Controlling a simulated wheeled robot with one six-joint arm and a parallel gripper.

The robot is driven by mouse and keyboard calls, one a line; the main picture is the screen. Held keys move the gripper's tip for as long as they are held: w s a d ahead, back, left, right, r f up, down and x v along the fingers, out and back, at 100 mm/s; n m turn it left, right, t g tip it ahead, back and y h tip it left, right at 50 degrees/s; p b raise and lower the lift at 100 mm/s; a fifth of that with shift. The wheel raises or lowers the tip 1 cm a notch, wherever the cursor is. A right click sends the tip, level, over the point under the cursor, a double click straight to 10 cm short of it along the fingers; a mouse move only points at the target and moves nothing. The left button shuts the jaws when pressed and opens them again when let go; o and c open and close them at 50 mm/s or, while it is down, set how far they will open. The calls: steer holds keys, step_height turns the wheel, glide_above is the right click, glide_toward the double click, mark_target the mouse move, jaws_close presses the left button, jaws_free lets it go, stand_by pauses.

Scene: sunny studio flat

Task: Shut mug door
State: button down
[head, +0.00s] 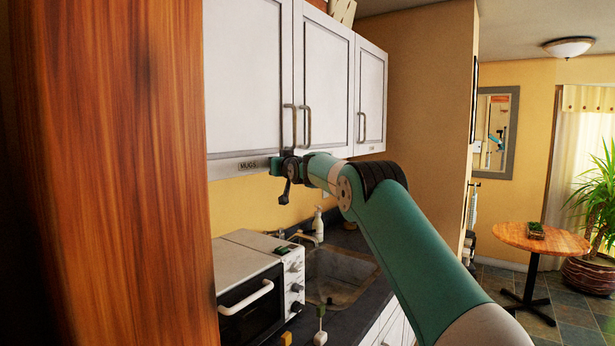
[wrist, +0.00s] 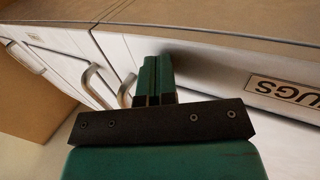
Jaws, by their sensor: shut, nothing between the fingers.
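The mug door (head: 247,75) is the white framed panel at the left of the wall cabinet, above the "MUGS" label (head: 248,165). In the head view it looks flush with the neighbouring door; I cannot see a gap. Its bar handle (head: 290,125) is at its lower right. My gripper (head: 277,166) is at the cabinet's bottom edge, just right of the label and below the handle. In the wrist view its green fingers (wrist: 154,78) are together and empty, close to the cabinet front, with the label (wrist: 285,91) to the right. I cannot tell whether they touch it.
Two more white doors (head: 325,75) continue rightward. A white toaster oven (head: 245,285) and a sink (head: 340,275) are on the counter below. A brown wooden panel (head: 110,170) blocks the left side.

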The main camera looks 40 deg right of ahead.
steer(key=shift+w+a+r, duration=0.1)
steer(key=shift+a+r, duration=0.15)
steer(key=shift+r, duration=0.35)
steer(key=s+d+f+b, duration=0.1)
steer(key=s+d+b, duration=0.4)
steer(key=s+b, duration=0.5)
steer(key=s, duration=0.3)
steer(key=shift+s+b, duration=0.2)
steer(key=shift+b, duration=0.15)
